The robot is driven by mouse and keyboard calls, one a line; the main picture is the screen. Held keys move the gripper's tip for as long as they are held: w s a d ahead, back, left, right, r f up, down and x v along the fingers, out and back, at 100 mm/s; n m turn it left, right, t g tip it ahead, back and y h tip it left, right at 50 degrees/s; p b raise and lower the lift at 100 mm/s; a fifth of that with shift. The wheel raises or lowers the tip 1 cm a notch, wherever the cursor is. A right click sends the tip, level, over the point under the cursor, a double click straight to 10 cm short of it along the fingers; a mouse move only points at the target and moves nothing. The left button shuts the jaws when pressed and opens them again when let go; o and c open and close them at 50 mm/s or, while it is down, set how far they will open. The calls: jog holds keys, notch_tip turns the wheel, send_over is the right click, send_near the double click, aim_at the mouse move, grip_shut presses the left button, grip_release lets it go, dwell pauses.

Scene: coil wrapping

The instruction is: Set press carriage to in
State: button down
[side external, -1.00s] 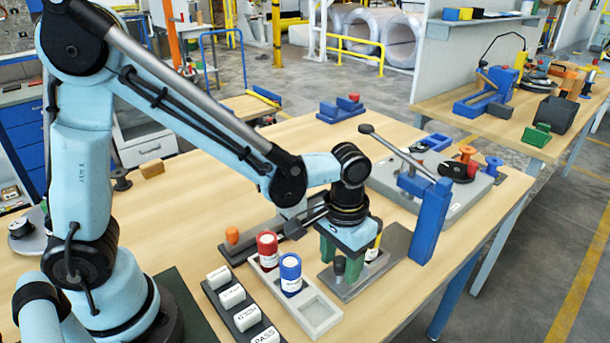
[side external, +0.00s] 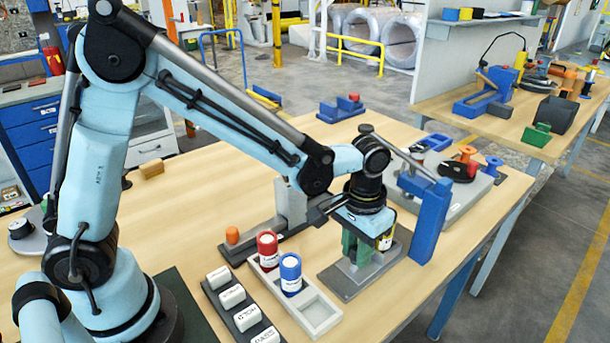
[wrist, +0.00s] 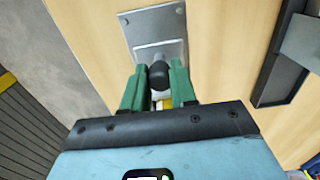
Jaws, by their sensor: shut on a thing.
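The press has a grey base plate (side external: 345,280) on the table beside a blue upright (side external: 429,225) with a grey lever. In the wrist view, a dark rounded knob (wrist: 159,75), apparently the carriage's handle, stands over the grey plate (wrist: 155,22). My gripper (wrist: 157,76) has its green fingers shut on the knob, one on each side. In the side view, my gripper (side external: 359,258) is low over the plate, near the blue upright. The fingers and wrist hide the knob and most of the carriage there.
A grey tray (side external: 318,318) with a red-topped can (side external: 268,248) and a blue-topped can (side external: 290,274) stands left of the plate. A dark rack of white labelled blocks (side external: 232,296) is further left. A grey slide with an orange knob (side external: 232,236) lies behind.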

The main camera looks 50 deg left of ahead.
jog(key=w, duration=0.6)
jog(key=shift+w, duration=0.25)
jog(key=c, duration=0.9)
grip_release()
notch_tip(320, 180, up, 12)
jog(key=shift+r, duration=0.1)
jog(key=shift+s, duration=0.1)
jog(key=s+a+t, duration=0.2)
jog(key=s+a, duration=0.2)
jog(key=s, duration=0.1)
jog(key=s+a+f+t, duration=0.1)
jog(key=s+a+t, duration=0.1)
jog(key=s+a, duration=0.2)
jog(key=s+a+f+t, duration=0.1)
jog(key=s+a+t, duration=0.2)
jog(key=s, duration=0.3)
jog(key=shift+a, duration=0.75)
